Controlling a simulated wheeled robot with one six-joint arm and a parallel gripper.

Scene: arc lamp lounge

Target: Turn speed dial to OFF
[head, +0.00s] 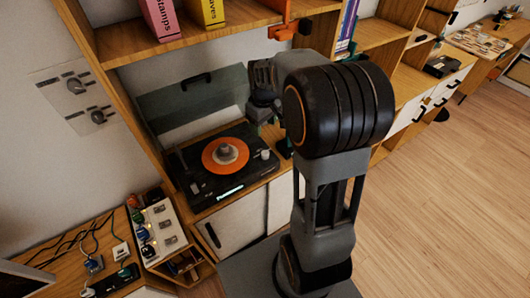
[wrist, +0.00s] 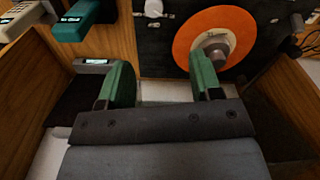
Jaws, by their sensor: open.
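A black record player (head: 207,188) stands on the wooden cabinet in the head view, with an orange record (head: 217,166) on it. A pale knob (head: 265,154) is at its right side and a small round control (head: 194,187) at its front left. I cannot tell which is the speed dial, and no OFF mark is readable. The wrist view shows the orange record (wrist: 184,46) and a pale knob (wrist: 153,8) at the top edge.
Wall panels with dials (head: 75,86) are at the left. A raised dark lid (head: 190,98) stands behind the player, under a shelf (head: 150,40). A teal box (wrist: 90,25) and a wooden side wall (wrist: 25,85) are left of my gripper. Floor at right is clear.

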